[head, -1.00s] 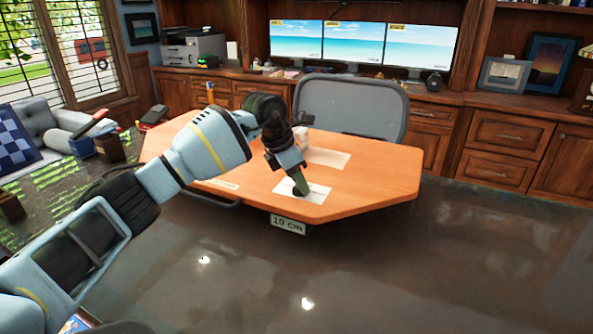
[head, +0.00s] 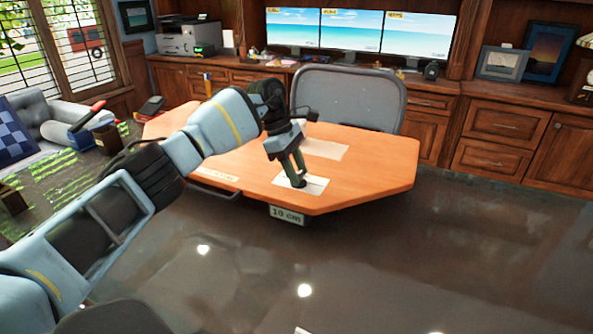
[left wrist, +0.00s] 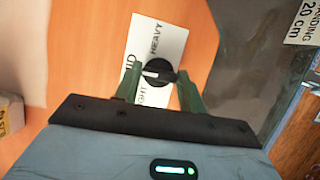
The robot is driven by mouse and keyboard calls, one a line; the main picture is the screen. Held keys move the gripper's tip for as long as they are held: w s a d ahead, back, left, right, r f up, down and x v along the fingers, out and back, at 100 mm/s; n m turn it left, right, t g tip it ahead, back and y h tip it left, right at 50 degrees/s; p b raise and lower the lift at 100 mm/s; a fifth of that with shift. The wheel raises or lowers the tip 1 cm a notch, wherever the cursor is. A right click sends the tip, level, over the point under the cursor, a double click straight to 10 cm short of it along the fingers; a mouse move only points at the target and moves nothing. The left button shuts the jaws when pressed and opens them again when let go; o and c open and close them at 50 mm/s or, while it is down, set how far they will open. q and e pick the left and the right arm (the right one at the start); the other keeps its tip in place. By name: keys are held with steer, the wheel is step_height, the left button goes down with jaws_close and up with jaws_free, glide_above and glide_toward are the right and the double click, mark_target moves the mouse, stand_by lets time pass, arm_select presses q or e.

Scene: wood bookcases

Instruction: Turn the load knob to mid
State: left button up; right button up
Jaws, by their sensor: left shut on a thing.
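The load knob (left wrist: 158,73) is round and black with a white pointer mark. It sits on a white card (left wrist: 158,42) printed HEAVY, LIGHT and a partly cut word ending in ID. The white mark lies on the knob's left side in the left wrist view, toward the ID word. My left gripper (left wrist: 157,78) is shut on the knob, one green finger on each side. In the head view the same left gripper (head: 297,174) reaches down to the card (head: 316,186) on the orange tabletop, and the knob is mostly hidden by its fingers. My right gripper is not in view.
The orange table (head: 370,170) has a 10 cm sign (head: 288,215) on its front edge and another paper (head: 325,149) farther back. A grey chair (head: 348,97) stands behind it. A 20 cm label (left wrist: 303,22) shows in the left wrist view. The floor in front is clear.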

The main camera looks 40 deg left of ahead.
arm_select(q)
steer(key=shift+m, duration=0.3)
steer(key=o, duration=1)
steer(key=shift+v, duration=3.95)
steer(key=shift+d, duration=0.1)
